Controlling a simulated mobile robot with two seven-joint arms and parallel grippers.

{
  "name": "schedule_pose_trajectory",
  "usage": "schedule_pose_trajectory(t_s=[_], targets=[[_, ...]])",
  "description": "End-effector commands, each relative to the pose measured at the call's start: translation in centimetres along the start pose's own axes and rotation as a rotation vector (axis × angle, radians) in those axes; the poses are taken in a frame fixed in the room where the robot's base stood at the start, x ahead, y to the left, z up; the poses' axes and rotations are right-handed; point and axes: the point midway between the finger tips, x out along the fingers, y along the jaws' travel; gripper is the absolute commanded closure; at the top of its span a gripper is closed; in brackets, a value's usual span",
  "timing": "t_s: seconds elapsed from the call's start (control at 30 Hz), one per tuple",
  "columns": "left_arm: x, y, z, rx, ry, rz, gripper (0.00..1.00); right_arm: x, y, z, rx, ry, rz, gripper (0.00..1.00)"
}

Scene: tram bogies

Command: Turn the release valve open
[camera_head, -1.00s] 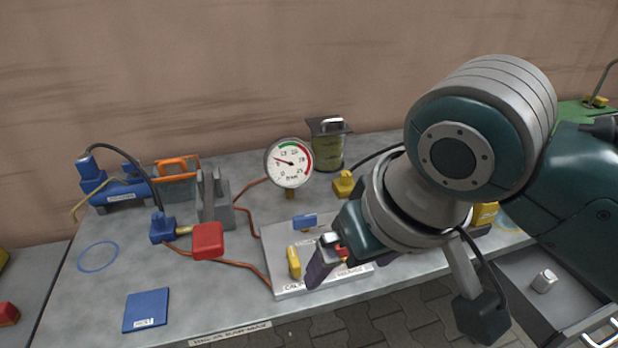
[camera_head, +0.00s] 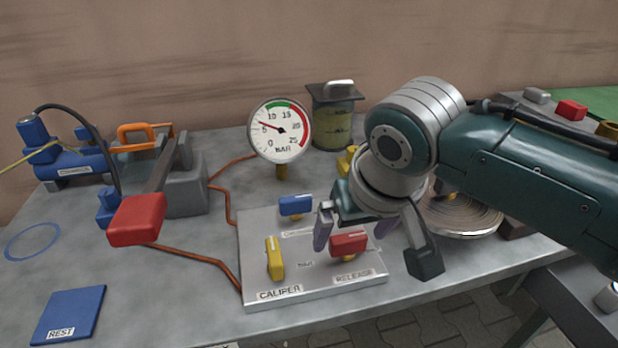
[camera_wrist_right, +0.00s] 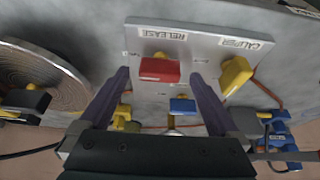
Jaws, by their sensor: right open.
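The release valve has a red handle (camera_head: 348,244) above the word RELEASE at the front right of a grey plate (camera_head: 318,292). Its bar lies roughly crosswise. In the right wrist view the red handle (camera_wrist_right: 160,70) appears between my finger tips. My right gripper (camera_head: 353,229) is open, with one finger on each side of the handle. I cannot tell whether either finger touches it. A round pressure gauge (camera_head: 280,130) behind the plate has its needle between 5 and 10. My left gripper is not in view.
On the same plate stand a yellow CALIPER handle (camera_head: 275,258) and a blue handle (camera_head: 296,206). A red block (camera_head: 137,219) on a grey lever sticks out at left. A blue REST pad (camera_head: 68,314) lies front left.

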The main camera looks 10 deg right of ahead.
Motion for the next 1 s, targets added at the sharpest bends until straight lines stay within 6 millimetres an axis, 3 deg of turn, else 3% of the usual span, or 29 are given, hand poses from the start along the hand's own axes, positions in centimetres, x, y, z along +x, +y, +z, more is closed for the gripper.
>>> schedule_pose_trajectory(t_s=[0.1,0.43,1.0], targets=[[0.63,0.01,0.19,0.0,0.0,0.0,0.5,1.09,-0.06,0.07,0.0,0.0,-0.001,0.03],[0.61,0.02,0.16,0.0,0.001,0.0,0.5,1.25,-0.05,0.0,0.0,0.0,-0.001,0.04],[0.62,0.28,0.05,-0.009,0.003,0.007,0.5,1.25,-0.03,0.02,0.0,0.0,-0.001,0.68]])
